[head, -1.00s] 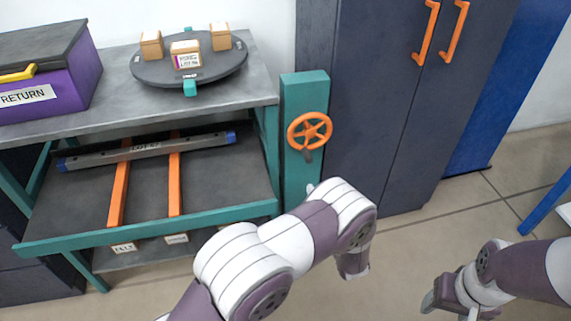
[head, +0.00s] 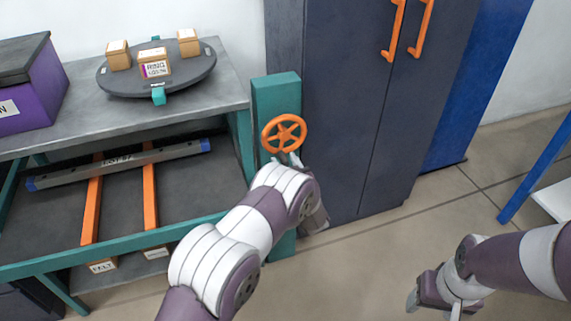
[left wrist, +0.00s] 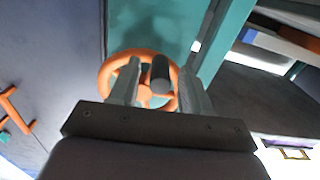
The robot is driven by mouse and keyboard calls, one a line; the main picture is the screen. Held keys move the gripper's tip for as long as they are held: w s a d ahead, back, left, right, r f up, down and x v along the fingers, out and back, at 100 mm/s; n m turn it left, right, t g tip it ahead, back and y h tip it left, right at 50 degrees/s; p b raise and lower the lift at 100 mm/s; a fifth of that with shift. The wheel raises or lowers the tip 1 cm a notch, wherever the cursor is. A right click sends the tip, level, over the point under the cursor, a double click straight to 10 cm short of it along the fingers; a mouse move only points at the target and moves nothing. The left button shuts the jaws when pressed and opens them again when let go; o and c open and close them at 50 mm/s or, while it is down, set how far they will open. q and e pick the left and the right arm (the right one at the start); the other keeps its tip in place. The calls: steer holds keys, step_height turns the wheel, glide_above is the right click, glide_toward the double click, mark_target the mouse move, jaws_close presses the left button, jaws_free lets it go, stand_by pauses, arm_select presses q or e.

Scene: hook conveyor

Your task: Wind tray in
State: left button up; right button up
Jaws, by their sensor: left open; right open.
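The orange handwheel (head: 284,121) is mounted on a teal post (head: 276,88) at the right end of the bench. The tray (head: 200,192) sits below the bench top, with its teal front rail toward me. My left gripper (head: 294,158) is at the wheel's lower edge, partly hidden by my wrist. In the left wrist view, my left gripper (left wrist: 160,85) is open, with its fingers on either side of the wheel's dark knob (left wrist: 160,72). The orange rim (left wrist: 112,70) shows behind them. Contact with the knob cannot be told. My right gripper (head: 432,296) is open and empty above the floor.
A grey bar with blue ends (head: 120,163) lies across two orange strips on the tray. A dark turntable (head: 190,83) with small boxes and a purple bin (head: 35,95) stand on the bench top. A dark cabinet (head: 345,110) stands right of the post.

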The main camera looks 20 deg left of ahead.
arm_select(q)
steer(key=shift+c, duration=0.3)
jaws_close()
steer(key=shift+s+a, duration=0.1)
